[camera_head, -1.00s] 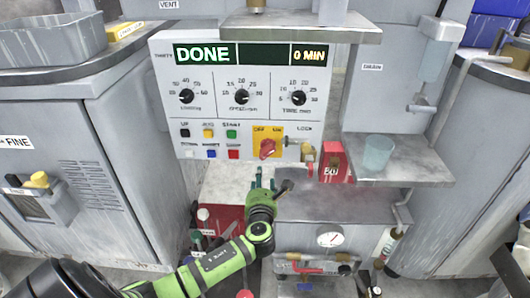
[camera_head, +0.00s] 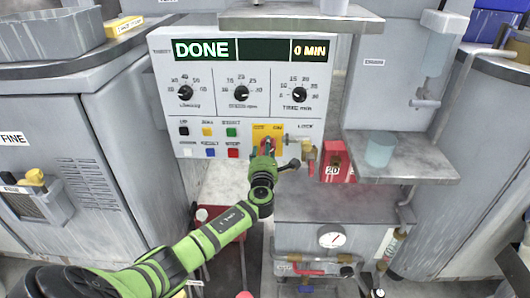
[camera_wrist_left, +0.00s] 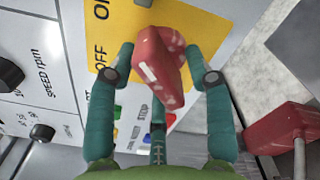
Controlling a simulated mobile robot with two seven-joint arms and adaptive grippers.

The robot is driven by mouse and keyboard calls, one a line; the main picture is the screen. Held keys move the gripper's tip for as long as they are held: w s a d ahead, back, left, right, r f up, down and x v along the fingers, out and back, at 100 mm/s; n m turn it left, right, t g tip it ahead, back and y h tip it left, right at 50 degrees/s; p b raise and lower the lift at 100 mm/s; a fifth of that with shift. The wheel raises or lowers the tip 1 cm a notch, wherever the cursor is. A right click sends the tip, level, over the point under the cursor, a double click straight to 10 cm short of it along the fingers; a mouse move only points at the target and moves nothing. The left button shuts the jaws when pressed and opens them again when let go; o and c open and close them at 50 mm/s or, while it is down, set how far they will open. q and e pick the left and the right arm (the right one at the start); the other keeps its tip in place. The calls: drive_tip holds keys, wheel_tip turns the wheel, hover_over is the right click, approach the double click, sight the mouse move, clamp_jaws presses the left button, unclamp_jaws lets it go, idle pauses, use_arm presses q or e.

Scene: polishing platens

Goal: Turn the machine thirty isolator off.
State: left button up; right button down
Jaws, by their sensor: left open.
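The isolator is a red handle (camera_wrist_left: 160,60) on a yellow plate (camera_wrist_left: 200,22) marked OFF and ON. In the head view the yellow plate (camera_head: 265,131) is low on the right of the control panel, and my gripper mostly hides the handle. My left gripper (camera_head: 266,150) is at the plate. In the left wrist view its fingers (camera_wrist_left: 160,68) are open, one on each side of the red handle, with gaps that look small. Whether they touch it I cannot tell. The handle's exact direction is unclear. My right gripper is not in view.
The panel (camera_head: 165,85) reads DONE and 0 MIN, with dials and small coloured buttons (camera_head: 207,131) left of the isolator. A brass fitting (camera_head: 308,152) and a red block (camera_head: 335,161) are close on its right. A grey shelf (camera_head: 425,167) with a cup (camera_head: 380,149) juts out further right.

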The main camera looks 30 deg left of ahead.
use_arm(q)
clamp_jaws()
